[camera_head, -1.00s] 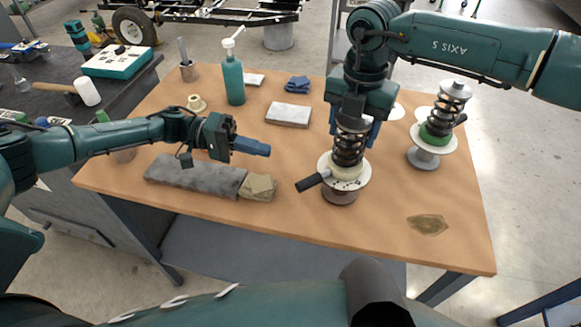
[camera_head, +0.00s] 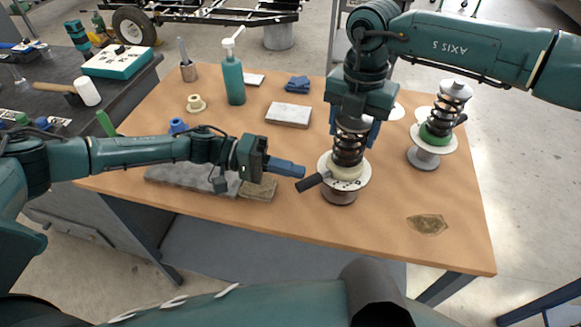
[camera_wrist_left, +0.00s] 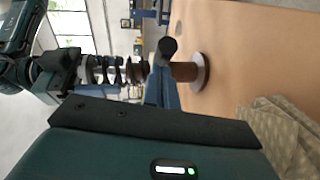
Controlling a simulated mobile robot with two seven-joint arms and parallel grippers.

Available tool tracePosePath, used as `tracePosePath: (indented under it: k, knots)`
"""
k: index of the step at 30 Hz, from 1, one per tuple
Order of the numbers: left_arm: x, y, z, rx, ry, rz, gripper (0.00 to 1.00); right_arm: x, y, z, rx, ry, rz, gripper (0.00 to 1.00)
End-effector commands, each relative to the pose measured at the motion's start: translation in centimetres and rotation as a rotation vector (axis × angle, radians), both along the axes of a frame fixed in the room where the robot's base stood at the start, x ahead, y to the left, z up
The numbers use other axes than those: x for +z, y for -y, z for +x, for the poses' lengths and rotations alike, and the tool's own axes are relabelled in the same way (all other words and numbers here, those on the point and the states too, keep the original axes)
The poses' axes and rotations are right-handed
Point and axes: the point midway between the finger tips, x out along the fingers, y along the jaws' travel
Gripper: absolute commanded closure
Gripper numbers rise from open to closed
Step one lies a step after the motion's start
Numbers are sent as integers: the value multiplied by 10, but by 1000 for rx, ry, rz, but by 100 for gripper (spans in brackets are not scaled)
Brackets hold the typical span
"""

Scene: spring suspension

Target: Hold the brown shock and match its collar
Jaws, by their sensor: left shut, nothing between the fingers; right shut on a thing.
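The brown shock (camera_head: 340,196) stands upright on the table, with a dark spring above a white plate and a cream collar (camera_head: 345,172). A black handle (camera_head: 312,181) sticks out from the collar to the left. My right gripper (camera_head: 352,128) is shut on the shock's upper part from above and hides its top. My left gripper (camera_head: 302,171) is shut and empty, its blue fingertips just left of the handle; contact cannot be told. In the left wrist view the blue fingers (camera_wrist_left: 158,90) lie near the handle's round end (camera_wrist_left: 167,46), with the brown base (camera_wrist_left: 185,71) behind.
A second shock with a green collar (camera_head: 437,133) stands at the right. A grey mat (camera_head: 185,180) and a folded cloth (camera_head: 260,188) lie under my left arm. The front right is mostly clear.

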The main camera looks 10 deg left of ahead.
Motion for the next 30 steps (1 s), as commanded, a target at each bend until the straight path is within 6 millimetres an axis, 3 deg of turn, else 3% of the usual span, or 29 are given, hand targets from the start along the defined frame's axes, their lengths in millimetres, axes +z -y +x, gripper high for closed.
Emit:
tracePosePath:
  k: [14,30]
  knots:
    - [0,8,-14,123,-2,-7,100,1,0,0,-1,1,2,71]
    - [0,39,-47,491,-9,-14,100,1,0,0,-1,1,2,71]
